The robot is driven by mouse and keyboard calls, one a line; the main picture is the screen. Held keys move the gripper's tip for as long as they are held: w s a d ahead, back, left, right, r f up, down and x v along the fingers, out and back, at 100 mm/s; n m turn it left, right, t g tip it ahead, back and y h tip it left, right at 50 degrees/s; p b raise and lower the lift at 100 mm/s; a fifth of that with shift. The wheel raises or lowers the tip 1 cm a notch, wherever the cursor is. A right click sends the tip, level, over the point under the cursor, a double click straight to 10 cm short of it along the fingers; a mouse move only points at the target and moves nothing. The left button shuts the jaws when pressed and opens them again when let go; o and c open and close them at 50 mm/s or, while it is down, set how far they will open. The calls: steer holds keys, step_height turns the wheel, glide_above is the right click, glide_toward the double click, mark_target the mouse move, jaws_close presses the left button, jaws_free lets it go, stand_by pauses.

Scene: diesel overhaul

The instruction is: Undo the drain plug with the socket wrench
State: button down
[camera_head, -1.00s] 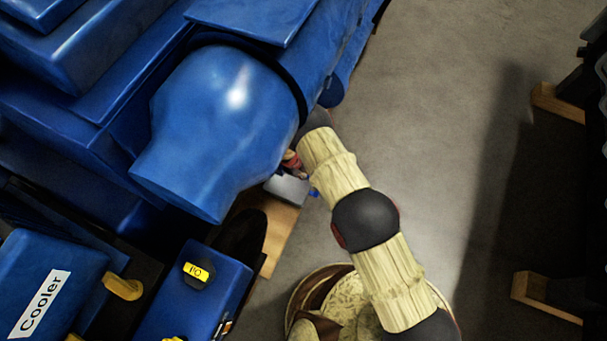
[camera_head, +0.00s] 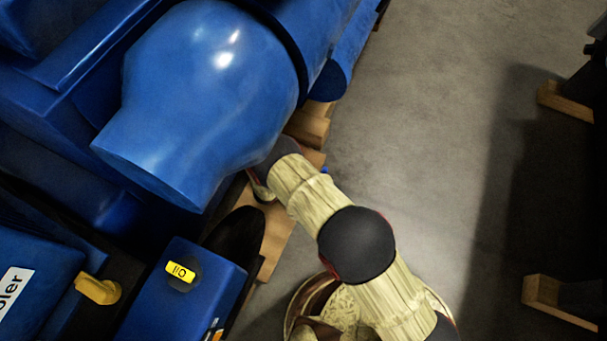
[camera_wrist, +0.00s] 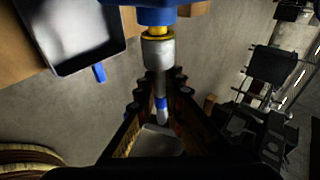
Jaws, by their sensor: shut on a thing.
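In the wrist view the socket wrench (camera_wrist: 158,56) has a grey metal socket and a blue band lower on its shaft. My gripper (camera_wrist: 160,92) is shut on its shaft between dark fingers. The wrench points up at a blue part (camera_wrist: 152,15) of the engine. The yellow drain plug (camera_wrist: 157,33) shows between the socket top and this blue part. The socket lines up with the plug and seems to touch it; how far it is seated is unclear. In the head view the big blue housing hides my gripper, the wrench and the plug.
A dark-rimmed grey tray (camera_wrist: 82,32) with a blue tab is at upper left in the wrist view, by a wooden surface. The blue housing (camera_head: 205,90) hangs close to my arm. A blue box with a yellow oil cap (camera_head: 180,271) stands near. Bare floor (camera_head: 430,130) is free at right.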

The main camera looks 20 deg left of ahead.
steer(key=shift+w+a+r+t, duration=0.15)
steer(key=shift+a+r+t, duration=0.1)
steer(key=shift+a+t, duration=0.2)
steer(key=shift+d, duration=0.8)
steer(key=shift+w+d+r+g+p, duration=0.1)
steer(key=shift+r+g+p, duration=0.15)
steer(key=shift+g+p, duration=0.65)
steer(key=shift+d+f+g+p, duration=0.1)
steer(key=shift+d+g+p, duration=0.1)
steer(key=shift+g+p, duration=0.8)
steer(key=g+p, duration=0.2)
steer(key=p, duration=0.1)
steer(key=shift+f+g+y+p, duration=0.15)
steer(key=shift+g+y+p, duration=0.15)
steer(key=shift+g+y, duration=0.1)
steer(key=shift+w+f+n+g+p, duration=0.15)
steer(key=shift+n+g+p, duration=0.3)
steer(key=shift+g, duration=0.6)
